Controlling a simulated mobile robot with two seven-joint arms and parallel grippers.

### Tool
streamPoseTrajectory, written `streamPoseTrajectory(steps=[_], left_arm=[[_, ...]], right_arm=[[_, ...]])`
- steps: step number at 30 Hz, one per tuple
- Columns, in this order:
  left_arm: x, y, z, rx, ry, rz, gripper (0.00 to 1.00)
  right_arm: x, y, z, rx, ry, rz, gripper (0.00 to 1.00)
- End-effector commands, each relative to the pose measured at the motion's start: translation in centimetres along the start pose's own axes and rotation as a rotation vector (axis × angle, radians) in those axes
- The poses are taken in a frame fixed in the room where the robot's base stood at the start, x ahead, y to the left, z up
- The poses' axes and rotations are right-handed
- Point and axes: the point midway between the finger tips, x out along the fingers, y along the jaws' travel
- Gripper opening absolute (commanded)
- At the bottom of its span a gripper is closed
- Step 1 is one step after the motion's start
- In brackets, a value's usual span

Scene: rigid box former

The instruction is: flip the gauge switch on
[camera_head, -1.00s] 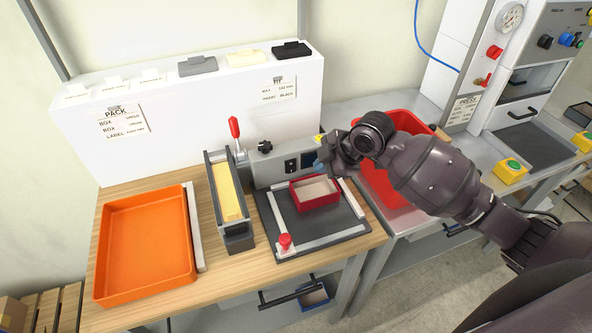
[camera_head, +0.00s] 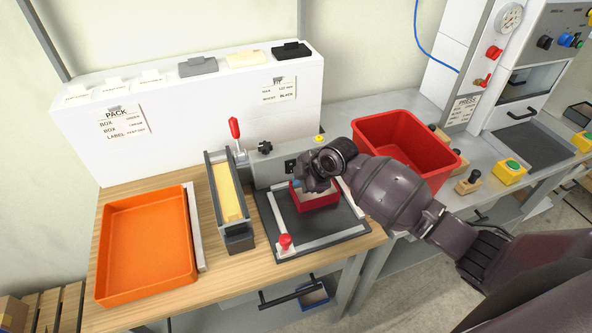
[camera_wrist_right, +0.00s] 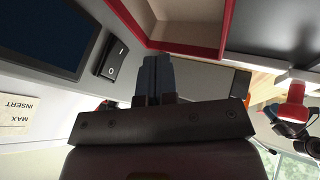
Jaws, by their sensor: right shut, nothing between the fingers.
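The gauge's black rocker switch (camera_head: 290,167) is on the front of the grey gauge housing (camera_head: 266,172) at the back of the dark fixture plate. In the right wrist view the switch (camera_wrist_right: 113,61) shows I and O marks beside a dark blank display (camera_wrist_right: 45,35); I cannot tell which side is pressed. My right gripper (camera_head: 297,184) is shut and empty. It is in front of the housing, over the red box, to the right of the switch. In the wrist view its fingers (camera_wrist_right: 158,78) are apart from the switch. My left gripper is out of view.
A red open box (camera_head: 318,201) sits on the fixture plate (camera_head: 268,218). A feeder with yellow pieces (camera_head: 229,200) and a red-handled lever (camera_head: 234,128) stand left of it. An orange tray (camera_head: 148,245) is at left, a red bin (camera_head: 440,168) at right.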

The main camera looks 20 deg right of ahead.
Motion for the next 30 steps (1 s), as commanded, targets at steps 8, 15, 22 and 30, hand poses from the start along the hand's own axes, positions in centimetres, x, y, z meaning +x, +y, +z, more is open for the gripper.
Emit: streamPoseTrajectory(steps=[8, 15, 22, 30], left_arm=[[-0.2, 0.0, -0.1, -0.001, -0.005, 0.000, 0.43], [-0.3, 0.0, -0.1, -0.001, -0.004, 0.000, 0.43], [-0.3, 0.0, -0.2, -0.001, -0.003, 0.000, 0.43], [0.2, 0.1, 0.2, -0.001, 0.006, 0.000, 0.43]], right_arm=[[1.4, 2.7, 0.1, 0.000, -0.001, 0.001, 0.00], [1.9, 3.3, 0.2, 0.000, 0.000, 0.001, 0.00], [1.9, 3.4, 0.2, 0.000, 0.000, 0.001, 0.00], [2.5, 4.3, 0.3, -0.007, 0.003, 0.019, 0.00]])
